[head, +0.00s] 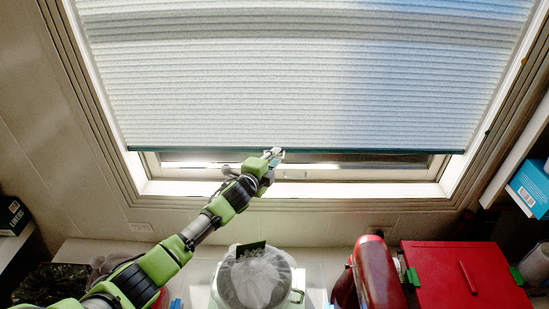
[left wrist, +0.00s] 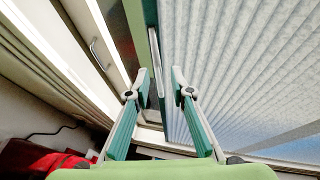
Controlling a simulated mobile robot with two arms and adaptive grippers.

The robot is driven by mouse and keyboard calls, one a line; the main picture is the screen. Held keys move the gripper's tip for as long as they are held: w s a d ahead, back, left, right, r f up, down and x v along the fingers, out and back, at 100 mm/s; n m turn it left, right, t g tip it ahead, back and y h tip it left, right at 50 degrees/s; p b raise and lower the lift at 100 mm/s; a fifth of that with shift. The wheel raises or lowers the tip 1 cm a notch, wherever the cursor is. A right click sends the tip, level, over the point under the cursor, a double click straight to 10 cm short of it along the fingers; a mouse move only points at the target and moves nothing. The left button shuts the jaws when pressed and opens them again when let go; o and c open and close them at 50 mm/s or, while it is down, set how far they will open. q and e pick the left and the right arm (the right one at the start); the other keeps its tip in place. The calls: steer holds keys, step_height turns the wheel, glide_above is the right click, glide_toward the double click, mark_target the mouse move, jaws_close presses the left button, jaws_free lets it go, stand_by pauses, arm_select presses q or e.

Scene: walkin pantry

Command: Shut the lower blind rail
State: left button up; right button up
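The pale pleated blind (head: 300,80) covers most of the window. Its dark teal lower rail (head: 370,152) runs level across the window, above the bottom of the frame, leaving a strip of uncovered window below it. My left gripper (head: 272,154) is at the rail, left of its middle. In the left wrist view, the fingers of my left gripper (left wrist: 161,72) are apart, with a narrow strip between them and the pleated blind (left wrist: 240,60) to the right. I cannot tell whether either finger touches the rail. My right gripper is not in view.
Below the window stand a pale green canister with a clear wrap (head: 254,278), a red appliance (head: 376,275) and a red box (head: 465,275). A blue box (head: 530,188) sits on the right shelf. The wall around the window is clear.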

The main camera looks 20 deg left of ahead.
arm_select(q)
steer(key=v, duration=1.2)
stand_by(0.4)
